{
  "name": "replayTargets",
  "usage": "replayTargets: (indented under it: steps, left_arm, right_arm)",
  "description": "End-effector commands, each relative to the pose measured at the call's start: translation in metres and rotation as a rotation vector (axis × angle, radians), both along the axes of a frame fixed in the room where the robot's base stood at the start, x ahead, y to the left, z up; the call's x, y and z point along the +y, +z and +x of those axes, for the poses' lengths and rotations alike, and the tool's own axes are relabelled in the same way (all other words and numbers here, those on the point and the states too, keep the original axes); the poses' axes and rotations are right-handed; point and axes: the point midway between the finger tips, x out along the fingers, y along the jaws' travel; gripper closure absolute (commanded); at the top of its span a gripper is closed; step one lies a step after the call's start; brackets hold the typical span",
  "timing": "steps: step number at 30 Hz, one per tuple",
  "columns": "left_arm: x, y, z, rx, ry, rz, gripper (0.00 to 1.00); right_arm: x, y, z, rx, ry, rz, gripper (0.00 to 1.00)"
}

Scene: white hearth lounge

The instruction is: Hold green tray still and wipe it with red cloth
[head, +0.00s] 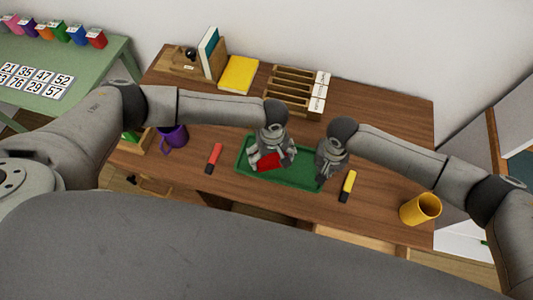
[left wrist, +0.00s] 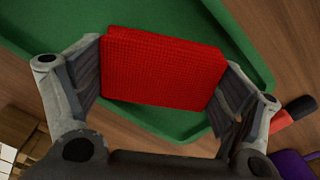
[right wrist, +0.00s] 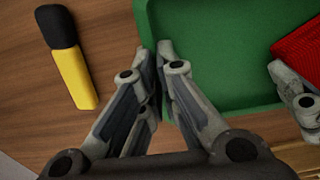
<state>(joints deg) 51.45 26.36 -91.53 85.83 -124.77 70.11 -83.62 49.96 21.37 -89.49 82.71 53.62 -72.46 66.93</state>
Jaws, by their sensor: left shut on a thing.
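The green tray (head: 299,178) lies flat on the wooden table, and it fills much of the left wrist view (left wrist: 160,119). My left gripper (head: 269,157) is shut on the red cloth (left wrist: 160,70), a folded block between its fingers, over the left part of the tray. Whether the cloth touches the tray floor is hard to tell. The cloth also shows in the head view (head: 268,161). My right gripper (right wrist: 158,58) is at the tray's right end, its fingers close together on either side of the rim, seemingly pinching it.
A red marker (head: 213,158) lies left of the tray and a yellow marker (head: 348,186) right of it. A purple mug (head: 173,137), a yellow cup (head: 421,209), a wooden rack (head: 296,90) and a yellow book (head: 239,74) stand around. Table right of the rack is clear.

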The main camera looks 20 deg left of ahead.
Motion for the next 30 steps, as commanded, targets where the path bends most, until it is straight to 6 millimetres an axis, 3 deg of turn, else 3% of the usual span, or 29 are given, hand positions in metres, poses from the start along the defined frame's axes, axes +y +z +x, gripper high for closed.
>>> replayTargets:
  steps: [30]
  left_arm:
    - [-0.060,-0.001,-0.002,0.003,-0.003,-0.003,0.34]
  right_arm:
    - [0.003,0.001,0.000,-0.001,0.002,0.007,1.00]
